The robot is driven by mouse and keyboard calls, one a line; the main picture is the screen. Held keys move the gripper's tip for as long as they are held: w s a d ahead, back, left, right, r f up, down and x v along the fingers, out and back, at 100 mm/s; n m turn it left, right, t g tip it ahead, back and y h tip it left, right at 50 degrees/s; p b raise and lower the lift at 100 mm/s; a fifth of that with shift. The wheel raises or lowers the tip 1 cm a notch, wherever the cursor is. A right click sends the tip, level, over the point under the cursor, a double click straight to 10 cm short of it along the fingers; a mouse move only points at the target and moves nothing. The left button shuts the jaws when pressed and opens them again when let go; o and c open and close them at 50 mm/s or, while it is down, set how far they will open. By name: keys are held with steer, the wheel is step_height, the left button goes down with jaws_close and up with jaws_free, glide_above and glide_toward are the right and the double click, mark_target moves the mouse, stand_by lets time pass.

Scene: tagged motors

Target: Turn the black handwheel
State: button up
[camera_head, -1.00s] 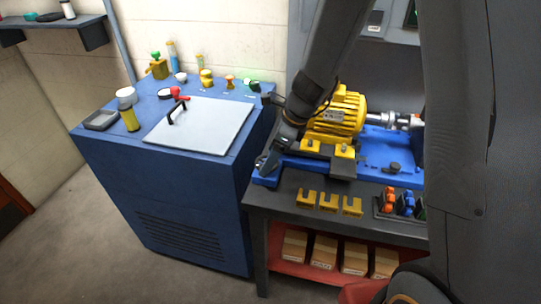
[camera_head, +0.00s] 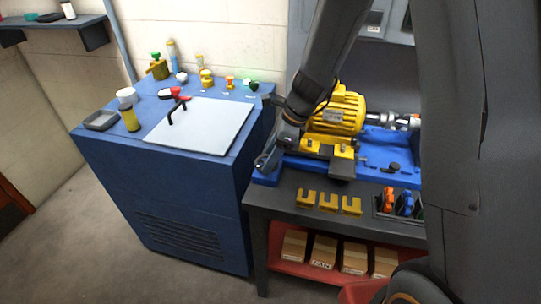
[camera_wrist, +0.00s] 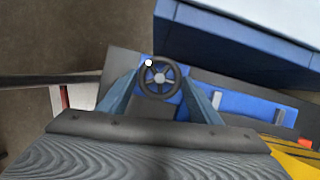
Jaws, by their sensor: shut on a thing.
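The black handwheel (camera_wrist: 161,92) shows in the wrist view as a dark spoked ring with a pale hub and a white knob (camera_wrist: 149,62) at its upper left rim. My gripper (camera_wrist: 160,95) has one blue-grey finger on each side of the wheel and is shut on it. In the head view the wheel (camera_head: 262,161) is small, at the left end of the blue motor base (camera_head: 265,179), with my gripper (camera_head: 268,155) at it. The fingers hide part of it there.
The yellow motor (camera_head: 338,112) stands on the blue base, right of my gripper. A blue cabinet (camera_head: 170,200) with a pale panel stands close on the left. Yellow slotted blocks (camera_head: 328,202) lie along the bench front. Open floor lies in front of the cabinet.

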steer(key=n, duration=0.2)
steer(key=n+g, duration=0.1)
steer(key=n, duration=0.1)
steer(key=n+g, duration=0.1)
steer(key=n, duration=0.1)
steer(key=shift+w+p, duration=0.35)
steer(key=shift+p, duration=0.05)
steer(key=n+g, duration=0.1)
steer(key=n, duration=0.3)
steer(key=n+g+h, duration=0.1)
steer(key=n, duration=0.1)
steer(key=shift+w+a+n+g+b, duration=0.25)
steer(key=shift+w+n+g+b, duration=0.05)
steer(key=shift+b, duration=0.1)
steer(key=n+h, duration=0.1)
steer(key=n, duration=0.3)
steer(key=n+h+b, duration=0.1)
steer(key=n, duration=0.1)
steer(key=shift+w+a+g+h, duration=0.15)
steer(key=shift+a+g+h, duration=0.15)
steer(key=shift+g, duration=0.1)
steer(key=n, duration=0.2)
steer(key=n+h, duration=0.1)
steer(key=n, duration=0.1)
steer(key=n+h, duration=0.1)
steer(key=n, duration=0.1)
steer(key=shift+a+n, duration=0.3)
steer(key=shift+n, duration=0.1)
steer(key=shift+h, duration=0.3)
steer(key=o, duration=1.1)
